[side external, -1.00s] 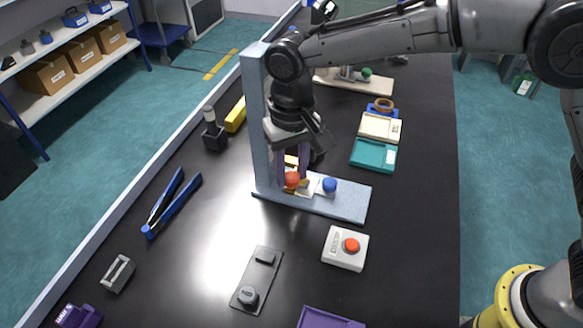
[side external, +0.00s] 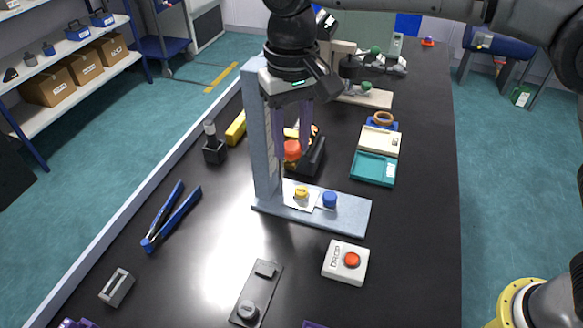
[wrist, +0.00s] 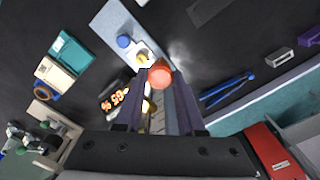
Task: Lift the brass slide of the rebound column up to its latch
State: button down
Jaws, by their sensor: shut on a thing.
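The rebound column (side external: 262,150) is a pale blue upright on a flat base (side external: 345,212). My gripper (side external: 292,150) is beside the upright, its fingers shut around the brass slide (side external: 291,132), which is mostly hidden. The slide's orange-red round end (side external: 292,151) shows between the fingertips, well above the base. In the wrist view the orange end (wrist: 159,76) sits between the two fingertips (wrist: 158,88), with brass behind it. A small yellow piece (side external: 301,193) lies on a white pad on the base, beside a blue knob (side external: 329,199). I cannot make out the latch.
A DROP box with a red button (side external: 346,262) is in front. Blue tongs (side external: 171,216) lie left; teal (side external: 374,169) and cream trays are right. The table between column and tongs is clear.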

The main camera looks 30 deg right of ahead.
notch_tip(320, 180, up, 10)
dwell(0.5)
jog(key=shift+r, duration=0.15)
jog(key=c, duration=0.5)
grip_release()
jog(key=shift+f, duration=0.3)
